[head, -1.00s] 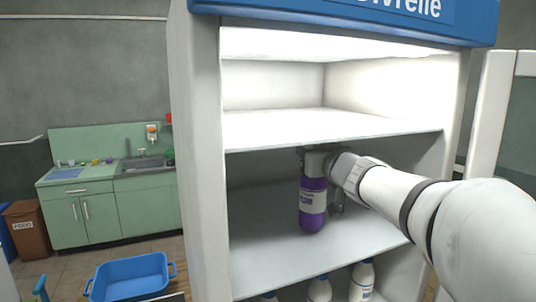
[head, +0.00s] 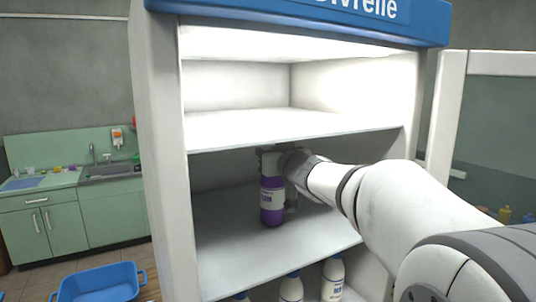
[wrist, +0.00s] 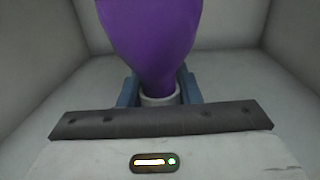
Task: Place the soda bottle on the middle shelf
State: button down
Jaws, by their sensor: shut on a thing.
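The purple soda bottle (head: 272,204) with a pale label is upright inside the white fridge, in the space above the middle shelf (head: 225,240). My gripper (head: 276,160) is shut on its top end, and my arm reaches in from the right. In the wrist view the purple bottle (wrist: 150,35) fills the top middle, its narrow neck between the blue fingers (wrist: 160,90). The bottle's base appears at or just above the shelf surface; I cannot tell whether it touches.
The upper shelf (head: 290,128) is empty and close above my gripper. Several white bottles (head: 333,278) stand on the shelf below. The open fridge door (head: 445,130) is at the right. A blue tub (head: 100,282) and a green sink counter (head: 70,210) are at the left. The middle shelf is otherwise clear where visible.

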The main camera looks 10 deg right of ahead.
jog(key=c, duration=1.5)
grip_release()
jog(key=shift+f, duration=0.2)
jog(key=o, duration=0.4)
jog(key=shift+o, duration=0.2)
jog(key=shift+r, duration=0.15)
jog(key=shift+r, duration=0.2)
jog(key=v, duration=1.2)
jog(key=shift+f, duration=0.1)
